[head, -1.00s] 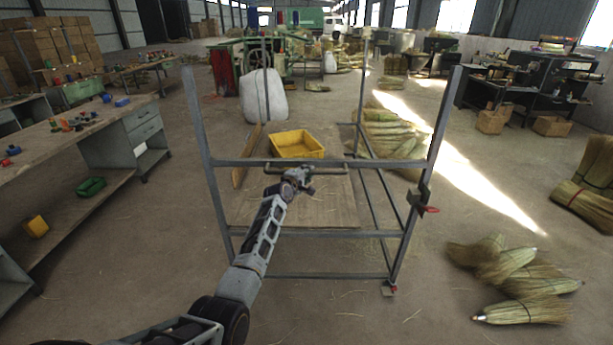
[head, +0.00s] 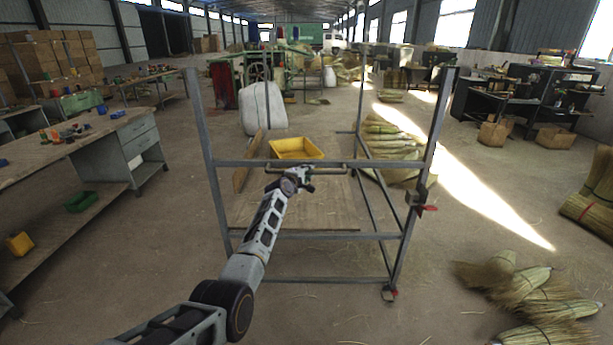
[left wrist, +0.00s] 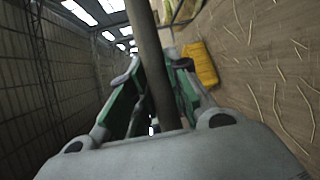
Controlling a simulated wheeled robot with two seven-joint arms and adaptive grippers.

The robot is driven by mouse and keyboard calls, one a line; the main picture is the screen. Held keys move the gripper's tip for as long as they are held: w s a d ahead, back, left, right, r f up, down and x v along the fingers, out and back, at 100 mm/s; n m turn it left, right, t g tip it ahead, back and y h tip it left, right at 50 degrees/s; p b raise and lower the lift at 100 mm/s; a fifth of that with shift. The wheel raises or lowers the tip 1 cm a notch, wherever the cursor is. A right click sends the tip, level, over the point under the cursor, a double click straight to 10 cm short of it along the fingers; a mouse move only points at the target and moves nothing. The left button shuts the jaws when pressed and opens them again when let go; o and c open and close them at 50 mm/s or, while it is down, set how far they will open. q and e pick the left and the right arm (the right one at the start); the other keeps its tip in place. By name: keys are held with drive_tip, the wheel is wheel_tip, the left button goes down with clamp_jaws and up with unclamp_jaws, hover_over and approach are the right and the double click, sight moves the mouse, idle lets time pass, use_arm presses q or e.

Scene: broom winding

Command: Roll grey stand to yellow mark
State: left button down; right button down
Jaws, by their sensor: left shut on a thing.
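The grey stand (head: 322,236) is an open metal frame on castors, upright in front of me in the head view. My left gripper (head: 300,176) is shut on the stand's near crossbar handle. In the left wrist view, the bar (left wrist: 149,50) runs between the fingers of this gripper (left wrist: 155,88). A yellow bin (head: 297,148) rests on the stand's wooden deck (head: 300,205); it also shows in the left wrist view (left wrist: 199,64). I see no yellow mark on the floor. My right gripper is out of view.
A workbench (head: 60,152) with drawers stands to the left. Broom bundles (head: 525,290) lie on the floor at right. A white sack (head: 263,110) and green machinery (head: 245,68) stand beyond the stand. More straw bundles (head: 390,145) lie beyond its right side.

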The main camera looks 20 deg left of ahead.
use_arm(q)
drive_tip(key=shift+f, duration=0.1)
drive_tip(key=c, duration=1.3)
unclamp_jaws()
drive_tip(key=shift+s, duration=0.15)
drive_tip(key=shift+s, duration=0.2)
drive_tip(key=shift+v, duration=5.75)
drive_tip(key=shift+m, duration=0.3)
